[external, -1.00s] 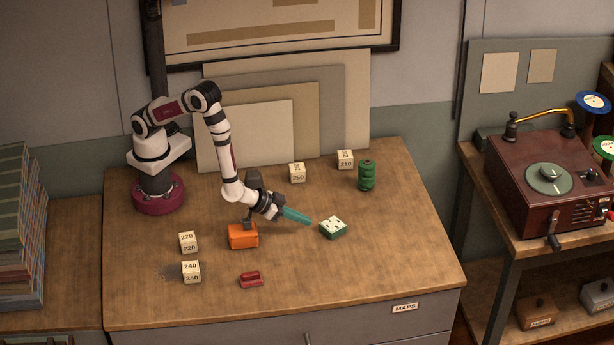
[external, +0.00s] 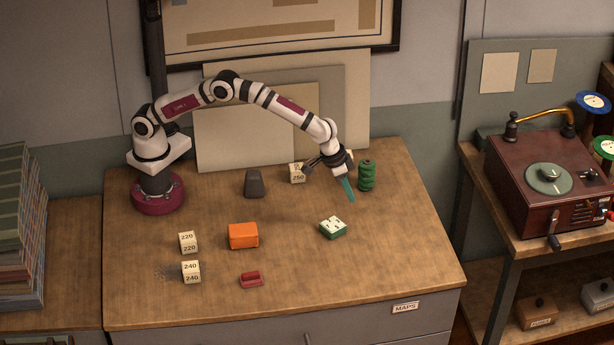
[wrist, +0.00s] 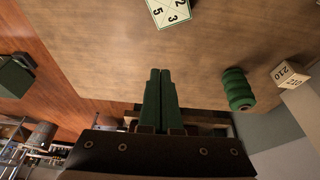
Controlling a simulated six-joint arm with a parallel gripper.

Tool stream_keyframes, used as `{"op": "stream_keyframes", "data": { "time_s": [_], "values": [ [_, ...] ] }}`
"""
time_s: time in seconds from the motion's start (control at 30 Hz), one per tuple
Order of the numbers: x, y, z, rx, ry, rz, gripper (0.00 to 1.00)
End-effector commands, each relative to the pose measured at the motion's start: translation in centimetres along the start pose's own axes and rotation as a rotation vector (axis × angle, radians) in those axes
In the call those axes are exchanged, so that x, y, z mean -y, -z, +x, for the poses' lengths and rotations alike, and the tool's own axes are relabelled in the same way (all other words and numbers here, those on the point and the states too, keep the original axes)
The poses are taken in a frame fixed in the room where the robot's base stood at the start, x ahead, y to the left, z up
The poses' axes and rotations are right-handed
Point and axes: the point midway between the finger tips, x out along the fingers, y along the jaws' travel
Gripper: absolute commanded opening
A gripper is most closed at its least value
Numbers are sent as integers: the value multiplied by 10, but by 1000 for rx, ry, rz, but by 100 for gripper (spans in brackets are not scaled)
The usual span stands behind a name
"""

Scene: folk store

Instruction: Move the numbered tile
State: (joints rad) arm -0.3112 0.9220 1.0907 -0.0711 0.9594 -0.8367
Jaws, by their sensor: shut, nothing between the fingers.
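The numbered tile (external: 333,229), white on top with a green base, lies on the table right of centre. Its top with the digits 5, 2 and 3 shows at the upper edge of the wrist view (wrist: 169,10), partly cut off. My gripper (external: 350,197) has teal fingers and is above the table, behind and to the right of the tile, apart from it. In the wrist view my gripper (wrist: 159,75) has its two fingers together with nothing between them.
A green ribbed spool (external: 367,176) stands close right of my gripper. An orange box (external: 243,236), 220 block (external: 188,242), 240 block (external: 191,272) and red piece (external: 251,280) lie left of the tile.

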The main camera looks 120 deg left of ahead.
Motion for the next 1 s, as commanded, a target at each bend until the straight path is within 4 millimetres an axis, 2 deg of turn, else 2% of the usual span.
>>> {"op": "stream_keyframes", "data": {
  "time_s": [0.07, 0.17, 0.57, 0.8, 1.0],
  "values": [
    [9, 5, 0, 2, 26, -7, 0],
    [10, 4, 13, 5, 31, -6, 0],
    [11, 2, 100, 5, 27, -5, 0],
    [10, -28, 86, 4, 27, -4, 0],
    [10, -35, 83, 4, 26, -4, 0]
  ]
}}
